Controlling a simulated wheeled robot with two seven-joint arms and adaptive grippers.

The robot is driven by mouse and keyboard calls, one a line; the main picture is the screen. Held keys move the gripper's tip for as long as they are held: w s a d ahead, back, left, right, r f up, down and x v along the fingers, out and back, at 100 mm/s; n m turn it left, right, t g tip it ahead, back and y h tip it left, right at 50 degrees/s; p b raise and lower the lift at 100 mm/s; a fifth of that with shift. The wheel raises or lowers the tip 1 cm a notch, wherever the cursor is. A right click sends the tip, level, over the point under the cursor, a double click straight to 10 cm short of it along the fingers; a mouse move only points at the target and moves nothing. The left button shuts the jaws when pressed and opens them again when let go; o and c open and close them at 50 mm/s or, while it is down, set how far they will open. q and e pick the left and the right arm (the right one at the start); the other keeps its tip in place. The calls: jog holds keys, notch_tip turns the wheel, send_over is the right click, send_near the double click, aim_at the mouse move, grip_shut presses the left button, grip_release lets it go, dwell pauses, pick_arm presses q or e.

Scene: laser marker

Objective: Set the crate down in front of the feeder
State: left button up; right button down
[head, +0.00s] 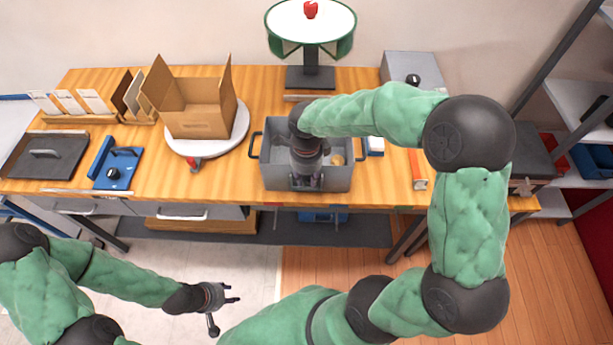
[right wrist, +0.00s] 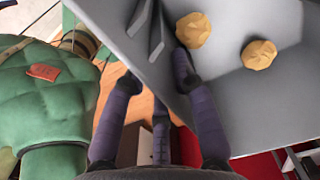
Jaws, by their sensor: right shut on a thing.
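The grey crate (head: 277,180) with dark side handles is at the front middle of the wooden table, near its front edge. Tan lumps lie inside it; two show in the right wrist view. My right gripper (head: 306,182) comes down over the crate and is shut on its front wall, which also shows in the right wrist view (right wrist: 250,112). I cannot tell whether the crate's bottom touches the table. My left gripper (head: 226,302) is open and empty, low in front of the table. A round white-topped stand with green sides (head: 311,30) is behind the crate; I cannot tell whether it is the feeder.
An open cardboard box (head: 199,108) stands on a white round plate (head: 236,135) left of the crate. A blue device (head: 116,163) and a dark tray (head: 42,155) are further left. A grey box (head: 412,66) stands at the back right. Shelves are at far right.

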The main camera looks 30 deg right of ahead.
jog(key=c, duration=1.4)
grip_release()
jog(key=shift+f, duration=0.1)
jog(key=o, duration=0.4)
jog(key=shift+r, duration=0.2)
notch_tip(320, 180, up, 12)
jog(key=p, duration=0.2)
jog(key=shift+p, duration=0.3)
jog(key=shift+s, duration=0.1)
